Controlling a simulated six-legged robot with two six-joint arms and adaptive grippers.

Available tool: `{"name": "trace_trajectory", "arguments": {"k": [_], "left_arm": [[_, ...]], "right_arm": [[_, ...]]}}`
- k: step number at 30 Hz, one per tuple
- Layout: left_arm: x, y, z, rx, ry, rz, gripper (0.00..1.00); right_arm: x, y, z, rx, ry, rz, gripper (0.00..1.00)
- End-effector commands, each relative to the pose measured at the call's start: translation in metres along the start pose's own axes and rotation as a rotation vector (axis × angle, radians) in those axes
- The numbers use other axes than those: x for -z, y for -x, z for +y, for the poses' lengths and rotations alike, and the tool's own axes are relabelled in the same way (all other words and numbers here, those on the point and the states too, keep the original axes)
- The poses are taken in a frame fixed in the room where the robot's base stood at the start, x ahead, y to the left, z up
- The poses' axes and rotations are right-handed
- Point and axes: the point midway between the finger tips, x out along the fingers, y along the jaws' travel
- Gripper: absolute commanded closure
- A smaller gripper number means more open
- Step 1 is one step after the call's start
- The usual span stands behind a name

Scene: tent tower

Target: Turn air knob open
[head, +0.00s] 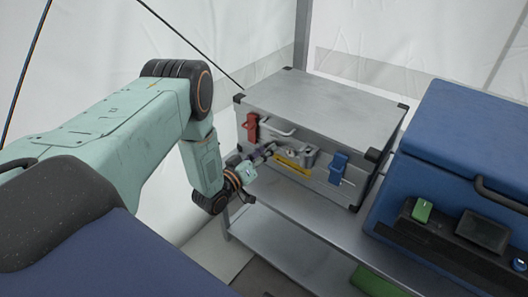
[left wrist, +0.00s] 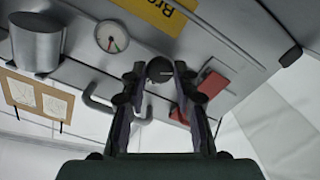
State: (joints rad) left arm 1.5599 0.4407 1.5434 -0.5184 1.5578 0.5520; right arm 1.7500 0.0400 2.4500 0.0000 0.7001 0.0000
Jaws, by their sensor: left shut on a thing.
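The air knob (left wrist: 159,70) is a small dark round knob on the grey metal case's front. It sits between my left gripper's fingertips (left wrist: 158,78) in the left wrist view. The two fingers are shut on it, one on each side. In the head view my left gripper (head: 264,152) reaches the front of the metal case (head: 325,98) from the left, and the fingers hide the knob there. A round white gauge (left wrist: 111,37) is near the knob in the left wrist view. My right gripper is not in view.
A red part (head: 251,127) and a blue part (head: 338,167) flank the case's front, with a yellow label (head: 293,165) between them. A grey bar handle (left wrist: 98,102) is close to my fingers. A blue box (head: 463,140) stands right on the metal table (head: 290,205).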

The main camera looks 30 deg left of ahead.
Motion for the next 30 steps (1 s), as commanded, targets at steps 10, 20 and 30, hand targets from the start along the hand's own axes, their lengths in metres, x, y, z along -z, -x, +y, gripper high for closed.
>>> {"name": "trace_trajectory", "arguments": {"k": [10, 20, 30], "left_arm": [[0.0, 0.0, 0.001, -0.001, 0.0, 0.0, 0.48], [0.0, 0.002, 0.0, 0.0, 0.0, -0.001, 0.48], [0.0, 0.06, -0.001, 0.005, 0.002, -0.001, 0.48]], "right_arm": [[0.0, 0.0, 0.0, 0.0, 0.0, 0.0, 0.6], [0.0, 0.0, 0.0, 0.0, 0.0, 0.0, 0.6], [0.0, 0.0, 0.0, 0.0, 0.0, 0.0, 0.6]]}}
